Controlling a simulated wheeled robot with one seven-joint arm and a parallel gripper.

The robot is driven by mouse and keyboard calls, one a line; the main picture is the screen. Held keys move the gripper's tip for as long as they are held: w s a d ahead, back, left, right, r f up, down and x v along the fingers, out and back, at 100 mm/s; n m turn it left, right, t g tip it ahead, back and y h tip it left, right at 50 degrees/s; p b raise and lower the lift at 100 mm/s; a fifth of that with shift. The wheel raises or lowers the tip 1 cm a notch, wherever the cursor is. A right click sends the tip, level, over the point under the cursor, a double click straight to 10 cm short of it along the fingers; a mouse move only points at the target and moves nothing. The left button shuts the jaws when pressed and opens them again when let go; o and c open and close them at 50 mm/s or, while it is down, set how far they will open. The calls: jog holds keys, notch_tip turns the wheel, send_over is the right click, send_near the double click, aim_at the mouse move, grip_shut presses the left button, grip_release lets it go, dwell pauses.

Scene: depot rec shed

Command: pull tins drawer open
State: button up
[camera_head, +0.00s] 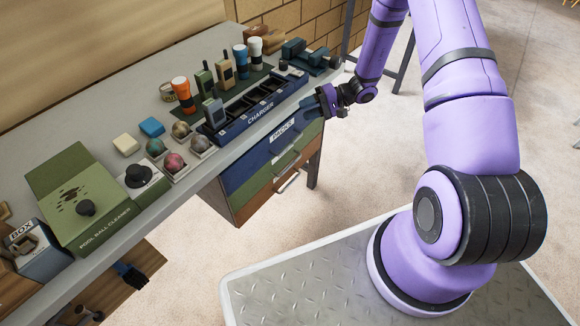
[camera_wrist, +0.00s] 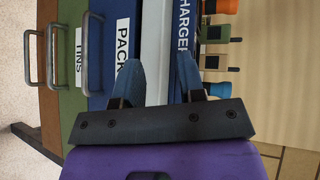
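The drawer unit hangs under the bench. The tins drawer is the green front (camera_head: 245,190), below the blue packs drawer (camera_head: 255,157). In the wrist view the green tins drawer (camera_wrist: 74,85) shows a "TINS" label and a grey bar handle (camera_wrist: 49,55). The drawer fronts look flush, so the tins drawer appears shut. My gripper (camera_head: 312,105) is at the bench's front edge, above and in front of the drawers' far end. In the wrist view my gripper (camera_wrist: 160,80) has its fingers apart with nothing between them, facing the packs drawer and charger, away from the tins handle.
A brown drawer (camera_head: 250,208) lies below the tins drawer. A charger rack (camera_head: 259,115) sits at the bench edge near my gripper, with radios and torches behind. A pool ball cleaner box (camera_head: 85,195) stands nearer. The floor before the drawers is clear.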

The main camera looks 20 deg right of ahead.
notch_tip(320, 180, down, 13)
jog(key=s+d+m+t, duration=0.1)
jog(key=d+m+t, duration=0.1)
jog(key=m+t, duration=0.1)
jog(key=m+t+h, duration=0.2)
jog(key=t, duration=0.2)
send_near(291, 166)
jog(key=x, duration=1)
jog(key=shift+w+a+f, duration=0.15)
jog(key=shift+a+f, duration=0.05)
grip_shut()
